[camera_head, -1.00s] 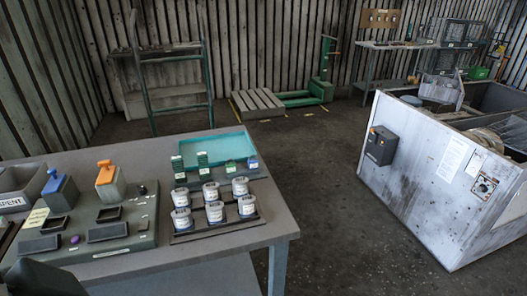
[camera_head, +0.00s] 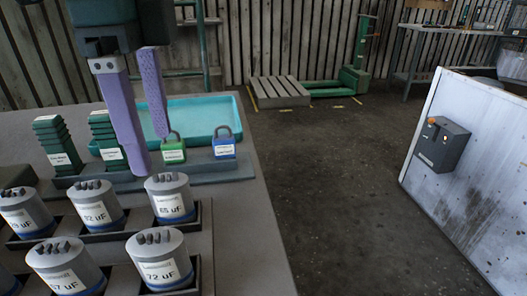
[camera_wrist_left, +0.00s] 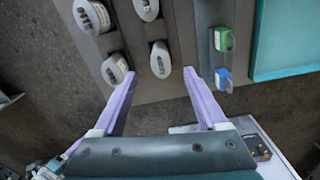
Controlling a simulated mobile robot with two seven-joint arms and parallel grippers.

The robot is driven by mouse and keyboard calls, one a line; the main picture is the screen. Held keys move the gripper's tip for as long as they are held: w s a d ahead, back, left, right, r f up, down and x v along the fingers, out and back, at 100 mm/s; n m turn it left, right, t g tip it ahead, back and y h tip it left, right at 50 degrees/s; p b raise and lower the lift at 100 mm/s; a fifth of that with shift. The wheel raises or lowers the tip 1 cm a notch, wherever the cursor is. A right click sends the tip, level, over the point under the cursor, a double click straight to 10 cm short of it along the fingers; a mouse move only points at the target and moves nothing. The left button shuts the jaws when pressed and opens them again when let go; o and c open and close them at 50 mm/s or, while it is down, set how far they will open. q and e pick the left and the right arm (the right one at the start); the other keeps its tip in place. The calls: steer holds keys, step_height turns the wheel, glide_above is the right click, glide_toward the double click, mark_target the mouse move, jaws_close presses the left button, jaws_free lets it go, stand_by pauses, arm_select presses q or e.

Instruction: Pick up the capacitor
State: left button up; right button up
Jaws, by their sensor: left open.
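Several capacitors, grey cylinders with white labels and blue bands, stand upright in dark square holders on the table. In the head view, the back row has one marked 65 uF (camera_head: 172,198) at its right end and one marked 92 uF (camera_head: 97,207) beside it. In front are one marked 72 uF (camera_head: 160,262) and one marked 67 uF (camera_head: 65,268). My left gripper (camera_head: 150,153), with purple fingers, is open and empty above the table, pointing down. In the wrist view its fingertips (camera_wrist_left: 159,75) are spread, with the back row's end capacitor (camera_wrist_left: 160,58) showing between them. My right gripper is not in view.
Behind the capacitors stand a green padlock (camera_head: 173,149), a blue padlock (camera_head: 224,145) and dark green stacked blocks (camera_head: 56,143). A teal tray (camera_head: 200,112) lies beyond. A white cabinet with a grey box (camera_head: 442,145) stands right, across open floor.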

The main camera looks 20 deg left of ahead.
mark_target(168, 180)
arm_select(q)
steer(key=shift+s+f, duration=0.25)
steer(key=shift+f, duration=0.9)
steer(key=f, duration=0.1)
steer(key=f+b, duration=0.1)
steer(key=f, duration=0.3)
steer(key=shift+w+d+f, duration=0.2)
steer(key=shift+w+f, duration=0.05)
steer(key=shift+w, duration=0.1)
jaws_close()
